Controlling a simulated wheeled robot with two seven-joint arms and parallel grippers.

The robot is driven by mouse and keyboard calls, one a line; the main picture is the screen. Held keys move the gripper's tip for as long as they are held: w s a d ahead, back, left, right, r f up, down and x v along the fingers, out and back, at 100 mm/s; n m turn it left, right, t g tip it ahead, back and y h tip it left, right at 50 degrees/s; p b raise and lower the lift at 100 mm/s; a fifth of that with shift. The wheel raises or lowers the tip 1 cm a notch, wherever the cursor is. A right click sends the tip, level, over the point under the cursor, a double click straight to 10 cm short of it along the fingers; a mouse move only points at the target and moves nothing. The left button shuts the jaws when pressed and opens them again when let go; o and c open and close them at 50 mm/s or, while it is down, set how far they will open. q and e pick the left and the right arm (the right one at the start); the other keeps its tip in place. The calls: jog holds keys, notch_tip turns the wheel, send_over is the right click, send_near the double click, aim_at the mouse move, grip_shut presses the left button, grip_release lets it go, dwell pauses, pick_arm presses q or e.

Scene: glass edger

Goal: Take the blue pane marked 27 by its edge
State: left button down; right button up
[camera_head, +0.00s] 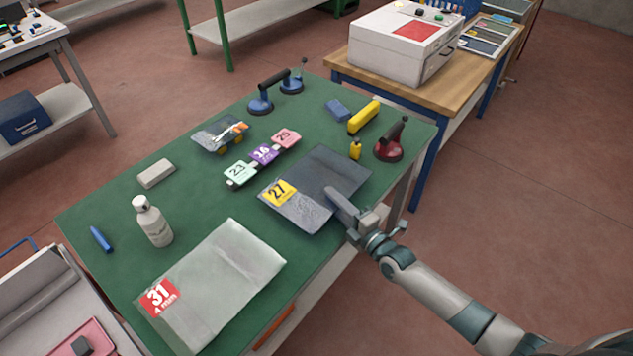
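The pane marked 27 (325,170) is a dark blue-grey sheet on the green table, with a yellow 27 label (279,192) at its left corner. My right gripper (338,200) is at the pane's near right edge, and a finger shows over its surface. The lower finger side is hidden, so I cannot tell whether the gripper has closed on the edge. My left gripper is not in view.
A pale pane marked 31 (225,270) lies at the near left of the green table (110,205). A white machine (385,50) stands behind.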

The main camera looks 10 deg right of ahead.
jog(key=shift+w+a, duration=0.2)
jog(key=shift+w, duration=0.15)
grip_shut()
dwell(1.4)
jog(key=shift+r, duration=0.1)
